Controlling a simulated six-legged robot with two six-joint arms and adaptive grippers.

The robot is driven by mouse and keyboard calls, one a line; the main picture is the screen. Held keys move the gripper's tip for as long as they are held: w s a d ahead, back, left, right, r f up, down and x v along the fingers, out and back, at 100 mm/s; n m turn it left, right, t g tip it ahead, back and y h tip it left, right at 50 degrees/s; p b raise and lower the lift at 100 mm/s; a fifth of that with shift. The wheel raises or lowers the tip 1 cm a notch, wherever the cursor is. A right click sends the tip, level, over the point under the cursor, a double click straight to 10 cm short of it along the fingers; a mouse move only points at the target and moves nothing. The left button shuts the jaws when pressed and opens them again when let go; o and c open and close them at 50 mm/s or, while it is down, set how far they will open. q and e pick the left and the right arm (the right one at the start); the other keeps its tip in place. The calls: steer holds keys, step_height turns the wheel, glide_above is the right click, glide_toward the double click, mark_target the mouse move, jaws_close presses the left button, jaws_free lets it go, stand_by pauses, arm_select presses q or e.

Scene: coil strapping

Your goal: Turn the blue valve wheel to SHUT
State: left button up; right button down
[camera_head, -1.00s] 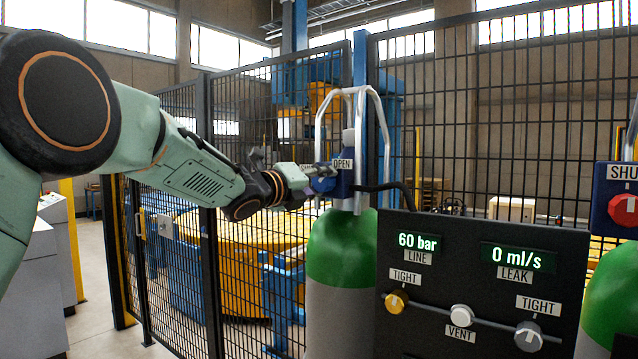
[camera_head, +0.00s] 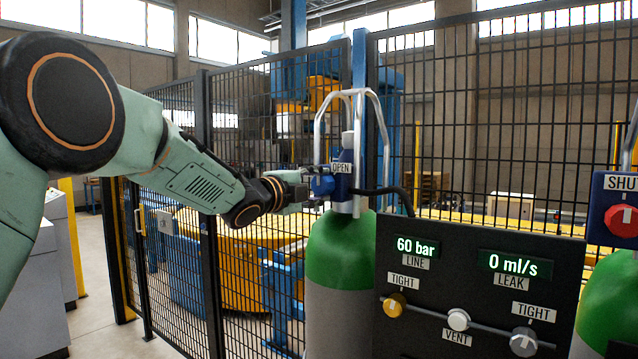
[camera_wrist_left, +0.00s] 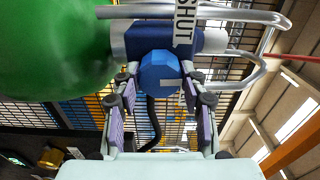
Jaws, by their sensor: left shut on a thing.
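The blue valve wheel (camera_head: 322,185) sits on the left side of the blue valve body (camera_head: 343,180) atop the green-shouldered cylinder (camera_head: 340,250). My left gripper (camera_head: 306,187) is shut on the wheel, a finger on each side (camera_wrist_left: 160,78). My right gripper is out of view.
A dark panel (camera_head: 470,285) right of the cylinder reads 60 bar LINE and 0 ml/s LEAK. A silver guard frame (camera_head: 385,140) surrounds the valve, and a black hose leaves it. A second cylinder with a red wheel (camera_head: 621,221) stands far right. Mesh fence (camera_head: 480,120) runs behind.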

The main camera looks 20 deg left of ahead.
arm_select(q)
steer(key=n, duration=0.5)
steer(key=shift+f+n, duration=0.3)
steer(key=n, duration=0.5)
steer(key=shift+f+n, duration=0.15)
steer(key=shift+n, duration=0.25)
steer(key=o, duration=1.2)
steer(key=shift+s+a+r, duration=0.15)
steer(key=shift+s+r, duration=0.1)
steer(key=shift+c, duration=0.2)
steer(key=shift+r, duration=0.1)
steer(key=shift+w, duration=0.1)
steer(key=v, duration=1.2)
